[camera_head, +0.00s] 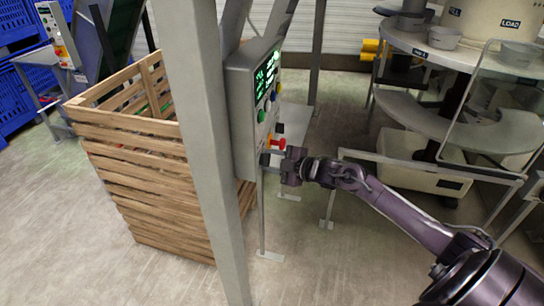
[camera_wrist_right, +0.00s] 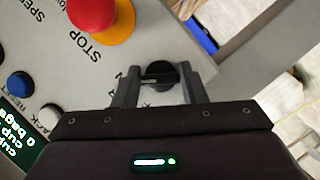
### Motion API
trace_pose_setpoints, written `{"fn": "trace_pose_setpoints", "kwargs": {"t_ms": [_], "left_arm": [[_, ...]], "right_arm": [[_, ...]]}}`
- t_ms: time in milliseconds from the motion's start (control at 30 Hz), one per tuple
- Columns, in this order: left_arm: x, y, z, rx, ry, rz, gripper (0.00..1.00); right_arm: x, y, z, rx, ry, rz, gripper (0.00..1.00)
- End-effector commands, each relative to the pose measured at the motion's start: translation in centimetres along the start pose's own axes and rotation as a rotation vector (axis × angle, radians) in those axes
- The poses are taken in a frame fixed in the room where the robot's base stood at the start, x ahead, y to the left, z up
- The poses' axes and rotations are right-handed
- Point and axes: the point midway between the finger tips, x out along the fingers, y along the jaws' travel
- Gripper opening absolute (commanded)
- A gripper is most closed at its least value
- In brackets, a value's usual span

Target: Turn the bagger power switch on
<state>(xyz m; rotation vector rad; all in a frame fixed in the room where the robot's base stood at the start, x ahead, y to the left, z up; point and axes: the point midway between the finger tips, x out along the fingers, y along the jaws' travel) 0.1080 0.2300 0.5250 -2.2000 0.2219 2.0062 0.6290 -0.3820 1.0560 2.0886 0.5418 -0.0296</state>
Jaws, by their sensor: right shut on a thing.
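The bagger control box (camera_head: 239,115) stands on a post left of centre in the head view, its face turned to the right. In the right wrist view its grey panel (camera_wrist_right: 55,75) fills the upper left. The power switch, a black round knob (camera_wrist_right: 160,74) with a pale line on it, sits on the panel below the STOP button. My right gripper (camera_wrist_right: 159,80) is shut on it, one finger on each side. In the head view my right gripper (camera_head: 270,161) is at the lower part of the box, and the knob cannot be made out there. My left gripper is not in view.
A red STOP button (camera_wrist_right: 92,12) on a yellow base is close beside the knob. Blue (camera_wrist_right: 20,84) and white (camera_wrist_right: 50,115) buttons lie farther left. A grey post (camera_head: 200,130) and wooden crate (camera_head: 140,165) stand left of the box. A round machine (camera_head: 455,130) stands right.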

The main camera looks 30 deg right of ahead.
Motion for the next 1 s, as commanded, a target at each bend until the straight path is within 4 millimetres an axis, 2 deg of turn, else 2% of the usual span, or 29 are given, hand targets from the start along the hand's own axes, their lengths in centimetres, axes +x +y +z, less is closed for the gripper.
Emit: {"fn": "trace_pose_setpoints", "kwargs": {"t_ms": [333,867,900,1000], "left_arm": [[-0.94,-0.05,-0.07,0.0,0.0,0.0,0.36],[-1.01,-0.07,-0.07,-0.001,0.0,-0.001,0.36],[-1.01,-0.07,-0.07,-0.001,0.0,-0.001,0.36],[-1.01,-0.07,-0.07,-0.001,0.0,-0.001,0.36]], "right_arm": [[-0.01,0.0,0.04,0.127,-0.001,-0.053,0.15],[0.01,-0.09,0.05,0.148,0.0,-0.063,0.15],[0.01,-0.09,0.05,0.148,0.0,-0.063,0.41],[0.01,-0.08,0.05,0.148,0.0,-0.062,0.54]]}}
